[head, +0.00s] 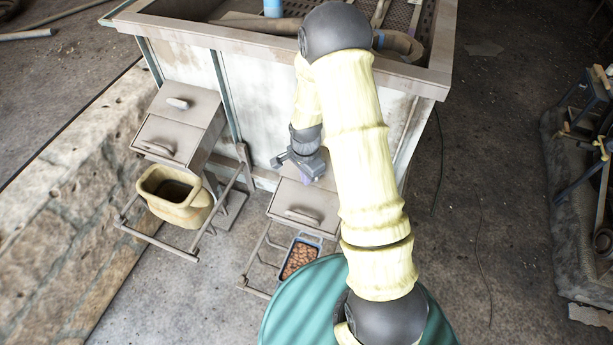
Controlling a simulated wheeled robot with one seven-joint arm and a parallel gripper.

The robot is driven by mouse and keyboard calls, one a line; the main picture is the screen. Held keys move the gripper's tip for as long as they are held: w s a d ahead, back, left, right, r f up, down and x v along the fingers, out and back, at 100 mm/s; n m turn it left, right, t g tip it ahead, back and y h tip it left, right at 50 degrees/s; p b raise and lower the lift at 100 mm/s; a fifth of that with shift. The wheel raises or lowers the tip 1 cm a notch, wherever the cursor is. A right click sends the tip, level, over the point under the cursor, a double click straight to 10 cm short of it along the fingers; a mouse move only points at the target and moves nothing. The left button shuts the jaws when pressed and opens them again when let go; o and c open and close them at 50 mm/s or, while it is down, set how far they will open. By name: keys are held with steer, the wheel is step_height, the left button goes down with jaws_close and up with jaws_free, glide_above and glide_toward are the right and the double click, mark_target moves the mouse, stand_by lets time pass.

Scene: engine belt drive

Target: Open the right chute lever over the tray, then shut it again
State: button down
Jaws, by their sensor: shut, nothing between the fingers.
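The right chute (318,199) is a grey box low on the hopper's front, partly hidden by my arm. A pale bar-shaped handle (303,215) shows on its lower front. The left chute has a second, rounded handle higher up; the matching spot on the right chute is hidden behind my gripper, so I cannot tell how a lever there stands. My gripper (307,177) is shut and empty, pointing down at the top of the right chute; I cannot tell whether it touches. The blue-rimmed tray (318,240) stands under the right chute, with brown pieces in it.
The left chute (189,121) stands over a yellow container (181,214) on a metal frame. A large hopper (257,89) is behind both chutes. A green ribbed drum top (294,310) is at the front. Bare floor lies to the right, before a cluttered pallet (572,200).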

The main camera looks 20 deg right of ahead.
steer(key=shift+s+d+f, duration=0.1)
steer(key=shift+s+d, duration=0.65)
steer(key=shift+s, duration=0.35)
steer(key=shift+s+d, duration=0.25)
steer(key=shift+d, duration=0.35)
steer(key=shift+s+d, duration=0.25)
steer(key=shift+d, duration=0.35)
steer(key=shift+w+d+r+p, duration=0.15)
steer(key=shift+d+r+p, duration=0.1)
steer(key=shift+d, duration=0.45)
steer(key=shift+w+d+r+p, duration=0.15)
steer(key=shift+d+r+p, duration=0.1)
steer(key=shift+d, duration=0.4)
steer(key=shift+d, duration=0.1)
steer(key=shift+w, duration=0.1)
